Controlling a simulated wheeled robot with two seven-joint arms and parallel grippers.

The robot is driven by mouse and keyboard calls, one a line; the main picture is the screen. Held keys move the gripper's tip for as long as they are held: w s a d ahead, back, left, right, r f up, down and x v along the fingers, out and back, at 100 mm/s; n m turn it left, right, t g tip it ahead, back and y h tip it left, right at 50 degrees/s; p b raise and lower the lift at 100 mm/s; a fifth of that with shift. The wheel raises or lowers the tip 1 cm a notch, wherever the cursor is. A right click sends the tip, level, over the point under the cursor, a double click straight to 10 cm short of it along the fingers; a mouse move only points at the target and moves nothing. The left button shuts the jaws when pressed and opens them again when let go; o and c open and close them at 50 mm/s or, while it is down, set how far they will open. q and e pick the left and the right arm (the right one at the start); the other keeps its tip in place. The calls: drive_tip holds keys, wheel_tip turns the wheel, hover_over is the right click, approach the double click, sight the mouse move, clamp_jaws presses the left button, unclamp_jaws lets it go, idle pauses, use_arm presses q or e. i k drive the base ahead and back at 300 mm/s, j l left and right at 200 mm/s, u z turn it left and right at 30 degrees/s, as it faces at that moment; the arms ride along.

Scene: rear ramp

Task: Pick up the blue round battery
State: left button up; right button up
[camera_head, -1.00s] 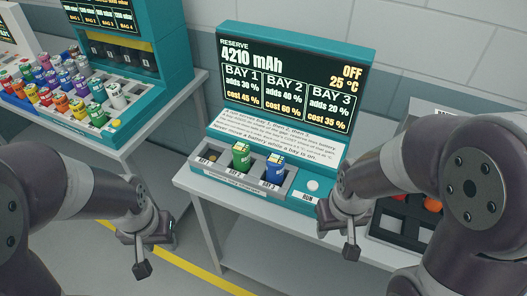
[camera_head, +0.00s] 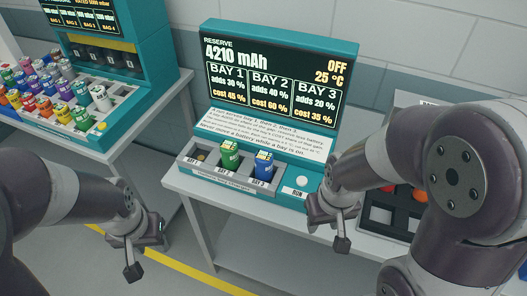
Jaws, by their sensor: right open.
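The blue round battery (camera_head: 263,165) stands upright in the bay 3 slot of the teal charger station (camera_head: 190,172), with a pale top. A green round battery (camera_head: 229,155) stands upright beside it in the bay 2 slot; the bay 1 slot holds no standing battery. My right gripper (camera_head: 336,225) is open, in front of the station's right end, to the right of the blue battery and apart from it. My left gripper (camera_head: 141,250) hangs low at the left, in front of the station table and away from the batteries; its jaw opening is not clear.
A round white RUN button (camera_head: 301,181) sits just right of the blue battery. The station's screen (camera_head: 274,80) reads OFF. A rack with several coloured batteries (camera_head: 65,112) stands on the left table. A dark tray (camera_head: 378,214) lies at right, partly behind my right arm.

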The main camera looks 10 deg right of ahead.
sight(264, 159)
drive_tip(key=i+z, duration=0.2)
drive_tip(key=z, duration=0.3)
drive_tip(key=i+z, duration=0.2)
drive_tip(key=z, duration=0.25)
drive_tip(key=i+j+z, duration=0.15)
drive_tip(key=z, duration=0.35)
